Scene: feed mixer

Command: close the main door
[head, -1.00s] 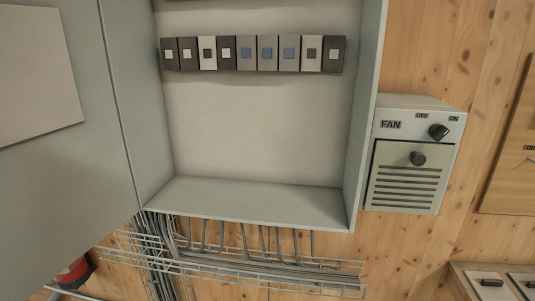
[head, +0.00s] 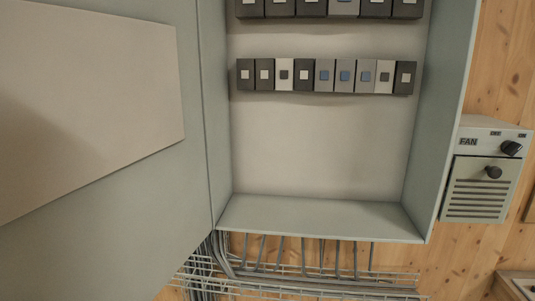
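The main door (head: 150,215) is a large grey-green panel with a lighter plate (head: 80,100) on it. It fills the left of the head view and stands open, swung out from the left edge of the cabinet. The cabinet (head: 320,215) is an open grey-green box with a pale back wall and rows of dark, grey and blue-marked modules (head: 325,77). The door's free edge is outside the view. Neither of my grippers is in view.
A fan box (head: 485,185) with two black knobs is on the wooden wall right of the cabinet. A wire cable tray (head: 330,285) with grey cables runs below the cabinet. The cabinet's front opening is clear.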

